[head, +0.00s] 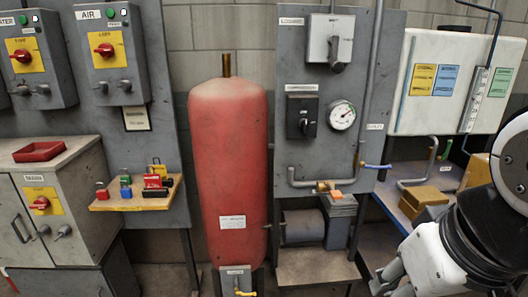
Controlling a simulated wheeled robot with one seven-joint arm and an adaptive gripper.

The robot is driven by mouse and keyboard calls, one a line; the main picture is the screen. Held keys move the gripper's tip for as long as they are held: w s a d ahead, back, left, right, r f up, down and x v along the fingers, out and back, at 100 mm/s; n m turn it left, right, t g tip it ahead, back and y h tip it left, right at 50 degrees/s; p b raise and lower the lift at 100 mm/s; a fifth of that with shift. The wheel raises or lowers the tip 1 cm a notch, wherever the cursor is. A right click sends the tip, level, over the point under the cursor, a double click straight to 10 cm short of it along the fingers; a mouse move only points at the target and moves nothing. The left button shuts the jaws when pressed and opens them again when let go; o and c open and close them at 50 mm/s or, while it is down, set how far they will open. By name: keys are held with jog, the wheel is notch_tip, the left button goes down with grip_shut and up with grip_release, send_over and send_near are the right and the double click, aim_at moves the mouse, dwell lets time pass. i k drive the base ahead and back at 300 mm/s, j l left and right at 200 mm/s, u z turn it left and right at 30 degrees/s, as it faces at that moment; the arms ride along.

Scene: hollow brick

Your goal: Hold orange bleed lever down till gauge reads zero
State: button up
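The round white gauge (342,115) is on the grey panel (384,60), right of a black switch box. Its needle is too small to read. A small orange piece (337,194), which looks like the bleed lever, sits low on the panel at the end of a brass fitting (322,186) on the pipe. My gripper (384,278) is at the bottom right, below and right of the orange piece and well apart from it. Its fingers are small and partly cut off by the frame, so I cannot tell if they are open. Nothing touches the orange piece.
A red tank (229,150) stands left of the panel. A blue-handled valve (376,166) is on the pipe right of the orange piece. A grey box (338,208) and a motor (303,225) sit below. A yellow box (422,200) stands on the right shelf.

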aim_at(335, 194)
jog(key=i+l+z, duration=0.25)
jog(key=i, duration=0.25)
jog(key=i+z, duration=0.3)
jog(key=i, duration=0.2)
